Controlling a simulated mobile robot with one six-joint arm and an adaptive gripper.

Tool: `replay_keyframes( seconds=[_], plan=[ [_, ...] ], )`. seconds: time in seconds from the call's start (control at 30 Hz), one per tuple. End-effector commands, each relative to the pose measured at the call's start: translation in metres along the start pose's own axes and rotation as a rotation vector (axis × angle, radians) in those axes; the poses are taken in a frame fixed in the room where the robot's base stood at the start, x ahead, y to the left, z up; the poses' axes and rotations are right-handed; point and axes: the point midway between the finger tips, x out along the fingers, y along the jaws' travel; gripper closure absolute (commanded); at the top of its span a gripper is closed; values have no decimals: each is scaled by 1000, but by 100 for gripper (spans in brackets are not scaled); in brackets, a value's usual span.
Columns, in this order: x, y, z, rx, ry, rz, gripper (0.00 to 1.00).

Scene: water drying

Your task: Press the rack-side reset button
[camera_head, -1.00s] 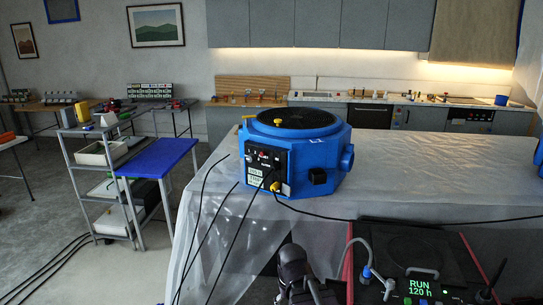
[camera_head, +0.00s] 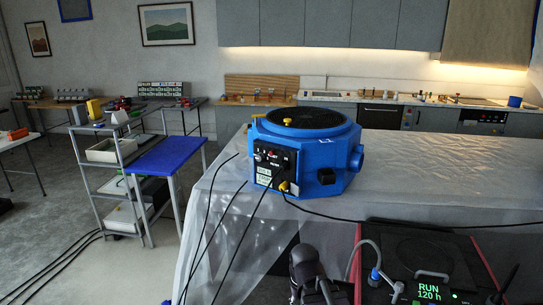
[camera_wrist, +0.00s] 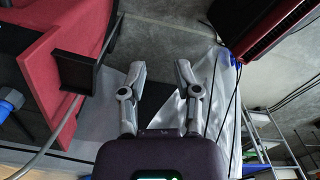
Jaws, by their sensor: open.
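A blue, many-sided machine (camera_head: 312,150) with a round dark top grille stands on the sheeted table. Its front-left side has a dark control panel (camera_head: 275,165) with small red and yellow controls; their labels are too small to read, so I cannot tell which is the reset button. My gripper (camera_wrist: 160,72) is open and empty in the wrist view, its fingers apart above plastic sheet and floor. In the head view my dark arm shows at the bottom, well below the panel and apart from it.
A plastic-sheeted table (camera_head: 450,175) fills the right. Black cables hang from the machine over its front edge. A red-sided dark unit (camera_head: 425,255) with a green "RUN 120 h" display stands at bottom right. A grey shelf rack (camera_head: 130,190) and blue-topped table (camera_head: 165,155) stand left; floor before them is mostly clear.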

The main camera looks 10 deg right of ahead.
Motion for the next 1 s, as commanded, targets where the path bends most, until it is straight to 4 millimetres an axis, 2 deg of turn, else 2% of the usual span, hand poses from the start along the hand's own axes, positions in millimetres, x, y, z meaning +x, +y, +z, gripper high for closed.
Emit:
replay_keyframes(
  seconds=[0.03, 0.07, 0.1, 1.0],
  plan=[
    [0, 0, 0, 0, 0, 0, 89],
    [0, 0, 0, 0, 0, 0, 98],
    [0, 0, 0, 0, 0, 0, 100],
    [0, 0, 0, 0, 0, 0, 100]
  ],
)
